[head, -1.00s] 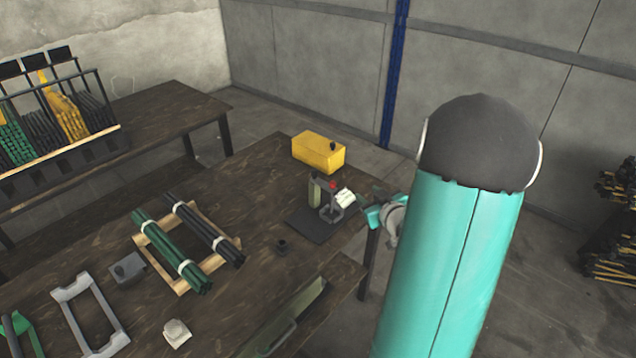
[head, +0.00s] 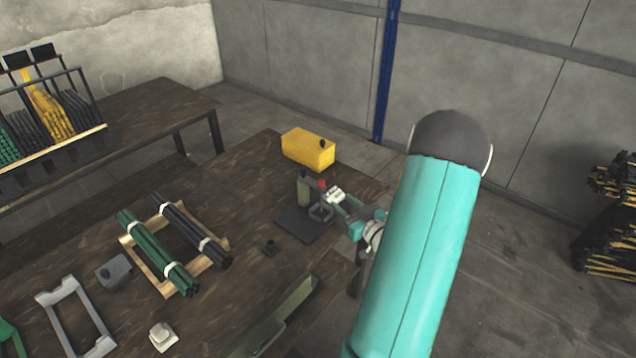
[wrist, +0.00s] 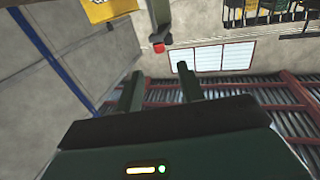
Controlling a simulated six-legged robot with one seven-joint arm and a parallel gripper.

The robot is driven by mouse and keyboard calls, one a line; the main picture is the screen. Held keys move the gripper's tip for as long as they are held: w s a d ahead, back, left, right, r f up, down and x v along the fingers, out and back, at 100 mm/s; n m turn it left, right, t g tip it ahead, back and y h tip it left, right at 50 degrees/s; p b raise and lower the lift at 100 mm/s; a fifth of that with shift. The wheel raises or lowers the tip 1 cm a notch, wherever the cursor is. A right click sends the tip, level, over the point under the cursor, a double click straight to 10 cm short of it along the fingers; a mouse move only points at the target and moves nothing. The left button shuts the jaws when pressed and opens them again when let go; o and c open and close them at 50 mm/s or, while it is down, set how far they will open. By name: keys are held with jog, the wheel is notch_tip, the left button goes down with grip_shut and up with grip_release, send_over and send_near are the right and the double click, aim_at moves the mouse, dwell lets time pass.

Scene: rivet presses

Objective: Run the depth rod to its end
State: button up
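The small press (head: 316,205) stands on a dark base plate (head: 296,225) near the far right edge of the table. It has a dull green upright cylinder and a red knob (head: 322,183). In the wrist view the red knob (wrist: 158,48) sits at the end of a dark bar (wrist: 160,14). I cannot tell for sure which part is the depth rod. My gripper (wrist: 160,76) is open and empty. Its two dark fingers point towards the knob, which is ahead of the tips and between their lines, apart from them. In the head view the fingertips are unclear beside the press.
A yellow box (head: 308,150) stands behind the press. A small dark part (head: 270,246) lies in front of the base plate. A wooden rack (head: 152,268) with green and black rod bundles is to the left. A long green part (head: 287,316) lies near the front edge.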

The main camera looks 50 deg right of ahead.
aim_at(323, 185)
jog(key=w, duration=0.3)
jog(key=w+d, duration=0.1)
jog(key=w, duration=0.3)
jog(key=w+d, duration=0.1)
jog(key=w, duration=0.3)
jog(key=shift+w, duration=0.1)
grip_shut()
